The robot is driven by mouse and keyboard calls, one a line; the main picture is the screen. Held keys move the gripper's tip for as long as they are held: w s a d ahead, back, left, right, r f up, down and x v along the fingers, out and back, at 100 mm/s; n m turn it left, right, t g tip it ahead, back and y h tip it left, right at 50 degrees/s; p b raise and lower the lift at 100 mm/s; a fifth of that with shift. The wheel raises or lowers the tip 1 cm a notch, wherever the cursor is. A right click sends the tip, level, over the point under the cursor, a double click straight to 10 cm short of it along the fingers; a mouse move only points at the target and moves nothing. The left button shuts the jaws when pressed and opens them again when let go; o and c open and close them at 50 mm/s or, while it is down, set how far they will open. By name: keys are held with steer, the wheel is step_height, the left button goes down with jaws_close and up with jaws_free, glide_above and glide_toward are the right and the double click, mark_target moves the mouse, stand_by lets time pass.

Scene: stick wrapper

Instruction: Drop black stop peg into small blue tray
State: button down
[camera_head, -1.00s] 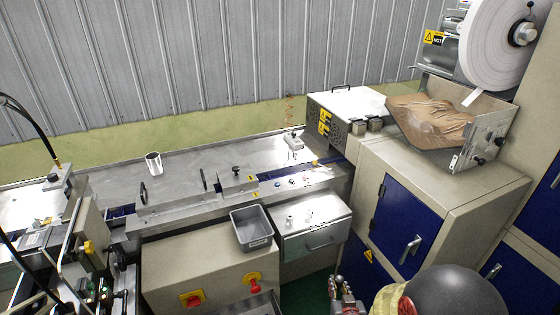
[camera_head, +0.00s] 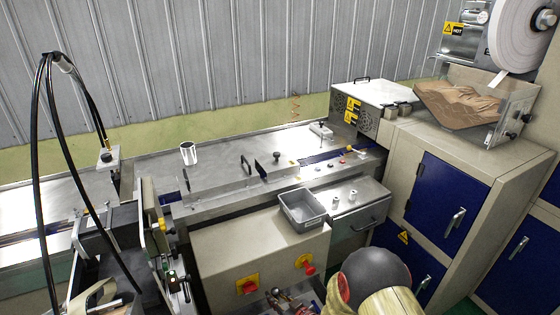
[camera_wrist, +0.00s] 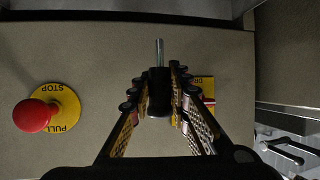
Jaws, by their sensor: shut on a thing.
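The black stop peg (camera_wrist: 159,92), with a thin metal pin at its far end, is between the fingers of my gripper (camera_wrist: 162,80) in the wrist view. My gripper is shut on it, above a beige cabinet front. In the head view my gripper (camera_head: 287,300) is at the bottom edge, partly cut off, and the peg cannot be made out there. A small grey-blue tray (camera_head: 302,224) sits on the machine's front ledge, above and slightly right of my gripper in the picture. Its visible inside looks empty.
Two red knobs on yellow plates are on the cabinet front: one at left (camera_head: 248,287), one at right (camera_head: 307,266). Two small pale pegs (camera_head: 344,199) stand right of the tray, above a drawer. A metal cup (camera_head: 188,152) stands on the worktop. Black hoses (camera_head: 40,150) hang at left.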

steer(key=s+a+f+n+g+y+b, duration=0.1)
steer(key=a+f+b, duration=0.2)
steer(key=f, duration=0.3)
steer(key=s+a+f+n+g+y+b, duration=0.1)
steer(key=a+f+b, duration=0.2)
steer(key=f, duration=0.4)
steer(key=shift+a+f+n+b, duration=0.2)
steer(key=shift+a+n+b, duration=0.1)
steer(key=shift+a+n, duration=0.1)
steer(key=c, duration=1.6)
jaws_free()
steer(key=shift+d, duration=0.1)
steer(key=v, duration=1.2)
steer(key=shift+w+d, duration=0.1)
steer(key=shift+w, duration=0.05)
